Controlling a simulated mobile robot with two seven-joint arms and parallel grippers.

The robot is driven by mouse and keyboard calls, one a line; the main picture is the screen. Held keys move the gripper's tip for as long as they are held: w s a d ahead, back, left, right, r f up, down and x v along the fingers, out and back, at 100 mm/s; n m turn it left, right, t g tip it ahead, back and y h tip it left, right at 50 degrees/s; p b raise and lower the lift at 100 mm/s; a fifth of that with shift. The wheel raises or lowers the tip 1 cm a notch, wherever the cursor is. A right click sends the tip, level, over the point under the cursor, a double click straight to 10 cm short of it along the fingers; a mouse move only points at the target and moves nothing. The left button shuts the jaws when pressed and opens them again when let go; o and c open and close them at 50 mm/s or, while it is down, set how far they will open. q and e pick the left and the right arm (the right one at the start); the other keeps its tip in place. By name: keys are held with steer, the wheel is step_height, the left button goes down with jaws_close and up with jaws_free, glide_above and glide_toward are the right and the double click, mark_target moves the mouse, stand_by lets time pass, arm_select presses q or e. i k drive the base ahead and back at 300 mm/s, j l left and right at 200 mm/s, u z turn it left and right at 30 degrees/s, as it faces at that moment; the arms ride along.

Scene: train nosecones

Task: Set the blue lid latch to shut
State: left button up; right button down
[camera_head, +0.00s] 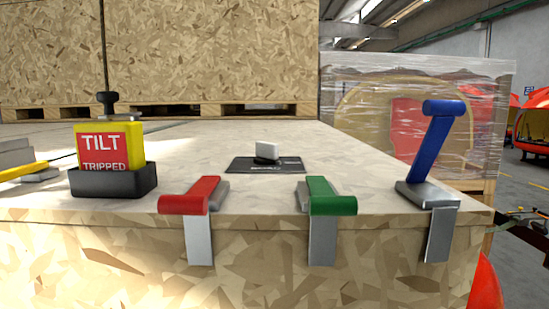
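The blue lid latch (431,147) is at the right end of the wooden crate's front edge. Its lever stands up, leaning a little to the right, with a round blue bar at its top. It rises from a grey metal base (428,195), and a metal plate (438,236) hangs down the crate's front face below it. The red latch (190,196) and the green latch (328,196) lie folded down flat over the same edge. Neither of my grippers can be made out in the head view.
The crate top (240,198) carries a yellow tilt indicator (108,147) reading "TILT TRIPPED" in a black holder at left, and a small white-topped knob (267,151) on a dark plate. A wrapped crate (350,95) stands behind the blue latch. Space left of the blue lever is clear.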

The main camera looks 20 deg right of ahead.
mark_target(444, 112)
steer(key=l+u, duration=0.3)
steer(key=l, duration=0.15)
steer(key=l+u, duration=0.3)
steer(key=l, duration=0.2)
steer(key=l+u, duration=0.3)
steer(key=l, duration=0.2)
steer(key=l+u, duration=0.3)
steer(key=l, duration=0.15)
steer(key=k+l+u, duration=0.4)
steer(key=l+u, duration=0.2)
steer(key=l, duration=0.2)
